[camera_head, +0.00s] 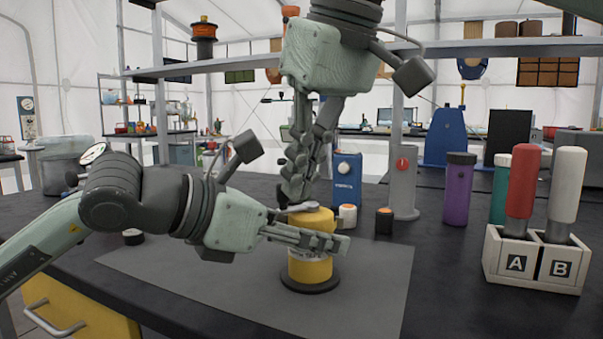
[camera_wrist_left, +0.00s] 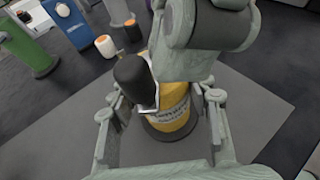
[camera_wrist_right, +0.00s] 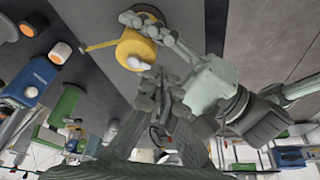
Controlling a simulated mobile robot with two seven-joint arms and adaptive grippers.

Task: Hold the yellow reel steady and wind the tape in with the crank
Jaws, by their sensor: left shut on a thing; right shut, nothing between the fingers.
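The yellow reel (camera_head: 311,268) stands upright on a dark round base on the grey mat. My left gripper (camera_head: 335,243) is shut around its side, with a finger on each side in the left wrist view (camera_wrist_left: 160,115). A grey crank arm (camera_head: 298,207) lies across the reel's top, partly hidden. My right gripper (camera_head: 291,192) points down above the reel's top, shut and empty, close to the crank; I cannot tell whether it touches. In the right wrist view a thin yellow strip (camera_wrist_right: 98,46) sticks out from the reel (camera_wrist_right: 133,50).
A blue box (camera_head: 346,178), an orange-topped dark jar (camera_head: 384,221) and a purple cylinder (camera_head: 458,190) stand behind and right. A white A/B holder (camera_head: 533,283) with red and white handles is at the right. The mat (camera_head: 370,295) is clear in front of the reel.

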